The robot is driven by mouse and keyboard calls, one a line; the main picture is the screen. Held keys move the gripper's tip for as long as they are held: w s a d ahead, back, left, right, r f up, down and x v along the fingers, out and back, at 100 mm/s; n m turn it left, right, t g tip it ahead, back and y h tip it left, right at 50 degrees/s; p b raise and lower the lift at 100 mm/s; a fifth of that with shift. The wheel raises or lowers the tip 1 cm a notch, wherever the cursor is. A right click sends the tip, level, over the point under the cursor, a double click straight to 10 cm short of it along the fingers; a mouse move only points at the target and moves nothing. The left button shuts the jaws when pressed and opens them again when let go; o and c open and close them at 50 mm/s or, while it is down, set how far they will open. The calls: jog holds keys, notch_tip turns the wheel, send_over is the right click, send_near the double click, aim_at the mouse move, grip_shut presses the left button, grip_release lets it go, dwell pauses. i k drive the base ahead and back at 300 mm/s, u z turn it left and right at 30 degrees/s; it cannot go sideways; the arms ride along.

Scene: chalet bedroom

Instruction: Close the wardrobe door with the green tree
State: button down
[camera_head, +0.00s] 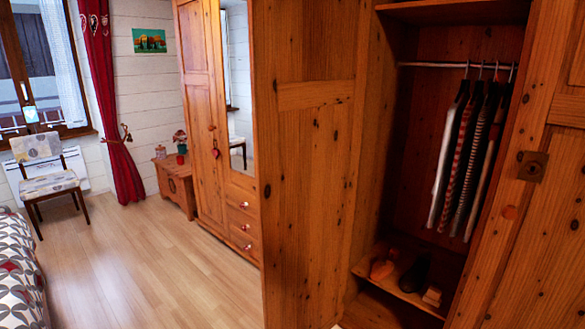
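A wooden wardrobe stands open at the right, its dark interior (420,150) facing me. A tall knotty panel (310,200) with a crosswise rail stands at the left of the opening; it looks like a door swung open. Another wooden panel (545,235) with a dark metal lock plate (532,166) borders the opening at the right; I cannot tell whether it is a door or a fixed part. No green tree shows on either. My gripper is not in view.
Several clothes (466,160) hang from a rail above a low shelf (408,285) with shoes. Behind stand a mirrored wardrobe (205,110), a small chest (175,185) and a chair (48,180). A bed (20,270) edges the left. The floor (150,270) between is clear.

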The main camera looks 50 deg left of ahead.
aim_at(308, 61)
jog(key=k, duration=0.2)
jog(key=u, duration=2.65)
jog(key=i, duration=4.25)
jog(key=z, duration=4.05)
